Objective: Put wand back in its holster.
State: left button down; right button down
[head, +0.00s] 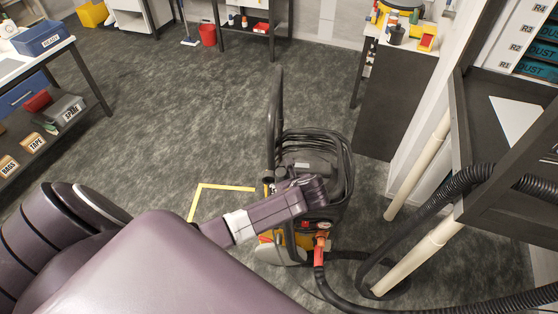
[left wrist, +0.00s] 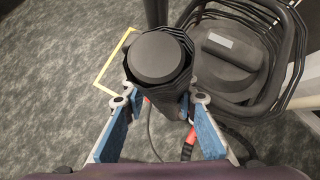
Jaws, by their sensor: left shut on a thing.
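The wand shows in the left wrist view as a dark body with a round black end (left wrist: 160,56), facing the camera. My left gripper (left wrist: 163,94) has its blue-padded fingers on both sides of it, shut on it. In the head view my left arm reaches over the extraction machine (head: 310,150), and its wrist hides the gripper and the grip. A long black tube (head: 276,110) rises along the machine's left side; I cannot tell whether it belongs to the wand. The holster cannot be made out. My right gripper is not in view.
A black hose (head: 425,215) runs from an orange-red connector (head: 320,248) toward the right. A yellow floor marking (head: 225,187) lies left of the machine. A dark bench (head: 480,110) stands at the right. Open floor (head: 170,110) stretches to the back left.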

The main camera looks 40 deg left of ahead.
pick_arm(q)
jog(key=shift+d+r, duration=0.1)
jog(key=shift+r+p, duration=0.1)
jog(key=shift+p, duration=0.45)
jog(key=shift+f+b, duration=1.65)
jog(key=shift+f, duration=1.35)
jog(key=shift+p, duration=1.15)
jog(key=shift+f+b, duration=1.7)
jog(key=shift+f, duration=0.8)
jog(key=c, duration=1.5)
grip_release()
jog(key=shift+s, duration=0.1)
